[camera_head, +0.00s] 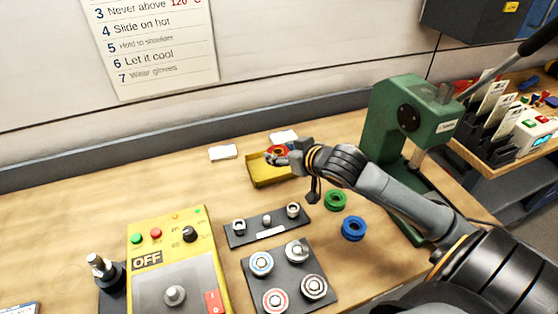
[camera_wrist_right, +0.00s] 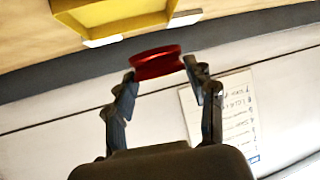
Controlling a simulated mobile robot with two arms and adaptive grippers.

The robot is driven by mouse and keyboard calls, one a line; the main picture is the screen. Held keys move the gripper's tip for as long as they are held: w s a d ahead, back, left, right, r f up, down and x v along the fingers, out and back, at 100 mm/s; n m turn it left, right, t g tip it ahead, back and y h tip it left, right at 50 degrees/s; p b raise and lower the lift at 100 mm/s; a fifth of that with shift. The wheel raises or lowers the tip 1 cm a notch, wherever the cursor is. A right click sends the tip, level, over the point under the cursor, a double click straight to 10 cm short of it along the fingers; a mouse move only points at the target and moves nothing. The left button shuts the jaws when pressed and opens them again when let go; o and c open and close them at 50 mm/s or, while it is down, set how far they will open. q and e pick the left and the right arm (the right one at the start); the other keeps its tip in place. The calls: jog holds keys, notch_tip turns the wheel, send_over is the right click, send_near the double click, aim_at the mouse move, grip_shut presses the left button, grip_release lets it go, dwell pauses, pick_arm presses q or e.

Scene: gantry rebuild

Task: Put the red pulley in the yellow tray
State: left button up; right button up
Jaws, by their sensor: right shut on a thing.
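The red pulley (camera_wrist_right: 157,62) is held between the two fingertips of my right gripper (camera_wrist_right: 160,74) in the right wrist view. In the head view the red pulley (camera_head: 278,151) shows over the yellow tray (camera_head: 262,175), partly hidden by my right gripper (camera_head: 279,157). In the right wrist view the yellow tray (camera_wrist_right: 112,22) is at the top and the pulley is apart from it in the picture. The height of the pulley over the tray is hard to tell. My left gripper is not in view.
A green pulley (camera_head: 335,201) and a blue pulley (camera_head: 354,229) lie on the bench, near a green press (camera_head: 390,118). Black plates (camera_head: 268,232) with fittings and a yellow control box (camera_head: 150,222) stand in front. White cards (camera_head: 223,153) lie beside the tray. The back left bench is clear.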

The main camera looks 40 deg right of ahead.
send_over(280, 170)
notch_tip(280, 170, down, 6)
jog(key=shift+a+f+p, duration=0.15)
jog(key=shift+f+p, duration=0.05)
jog(key=shift+p, duration=0.2)
notch_tip(280, 170, down, 3)
jog(key=shift+w+p, duration=0.1)
jog(key=shift+p, duration=0.45)
jog(key=shift+f, duration=0.3)
jog(key=o, duration=1.4)
jog(key=shift+f, duration=0.1)
